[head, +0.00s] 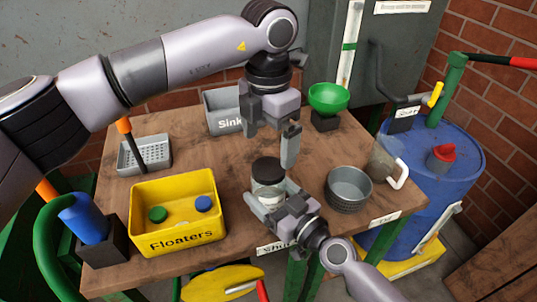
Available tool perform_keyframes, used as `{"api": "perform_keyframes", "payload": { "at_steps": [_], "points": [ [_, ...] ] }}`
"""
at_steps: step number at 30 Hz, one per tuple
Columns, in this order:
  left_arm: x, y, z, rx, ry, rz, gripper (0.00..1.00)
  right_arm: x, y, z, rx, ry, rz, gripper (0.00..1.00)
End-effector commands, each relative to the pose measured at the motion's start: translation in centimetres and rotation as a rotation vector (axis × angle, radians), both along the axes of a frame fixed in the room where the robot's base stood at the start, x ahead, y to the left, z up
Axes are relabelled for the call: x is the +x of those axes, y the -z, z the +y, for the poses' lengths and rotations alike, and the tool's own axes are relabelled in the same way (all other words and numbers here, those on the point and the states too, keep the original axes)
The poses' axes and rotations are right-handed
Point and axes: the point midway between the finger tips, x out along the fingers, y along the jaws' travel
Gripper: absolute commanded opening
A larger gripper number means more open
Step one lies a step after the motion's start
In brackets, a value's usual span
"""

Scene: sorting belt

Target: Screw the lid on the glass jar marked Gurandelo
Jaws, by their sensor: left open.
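The glass jar (266,191) stands upright near the middle of the wooden table. A dark lid (268,169) sits on its mouth; I cannot tell how tightly. No name on the jar is readable. My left gripper (270,137) points down from above, open and empty, just above the lid and apart from it. My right gripper (275,205) comes from the front edge, with its fingers on both sides of the jar's lower body; it looks shut on the jar. The fingers hide part of the glass.
A yellow Floaters bin (180,238) holds a green and a blue cap. A grey Sink bin (222,124), green bowl (328,97), grey round tub (348,187) and clear mug (381,163) stand around the jar. A grey strainer basket (145,154) is at left.

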Motion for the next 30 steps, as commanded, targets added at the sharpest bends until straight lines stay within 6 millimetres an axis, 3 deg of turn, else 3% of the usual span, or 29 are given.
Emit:
{"api": "perform_keyframes", "payload": {
  "at_steps": [3, 9, 21, 22, 24, 30],
  "points": [
    [0.1, -2.7, 0.0, 0.0, -0.001, -0.003, 0.99, 0.0, 0.0, 0.0, 0.0, 0.0, 0.0, 0.0],
    [0.0, -5.5, 0.0, 0.001, 0.001, -0.002, 0.99, 0.0, 0.0, 0.0, 0.0, 0.0, 0.0, 0.0],
    [0.0, -6.3, 0.0, 0.001, 0.001, 0.001, 0.99, 0.0, 0.0, 0.0, 0.001, 0.0, -0.001, 0.0],
    [0.0, -6.3, 0.0, 0.001, 0.001, 0.001, 0.99, 0.0, 0.0, 0.0, 0.001, 0.0, -0.001, 0.82],
    [0.0, -6.3, 0.0, 0.001, 0.001, 0.001, 0.99, 0.0, 0.0, 0.0, 0.001, 0.0, -0.001, 1.0],
    [0.0, -6.3, 0.0, 0.001, 0.0, 0.001, 0.99, 0.0, 0.0, 0.0, 0.0, 0.0, 0.0, 1.0]
  ]
}}
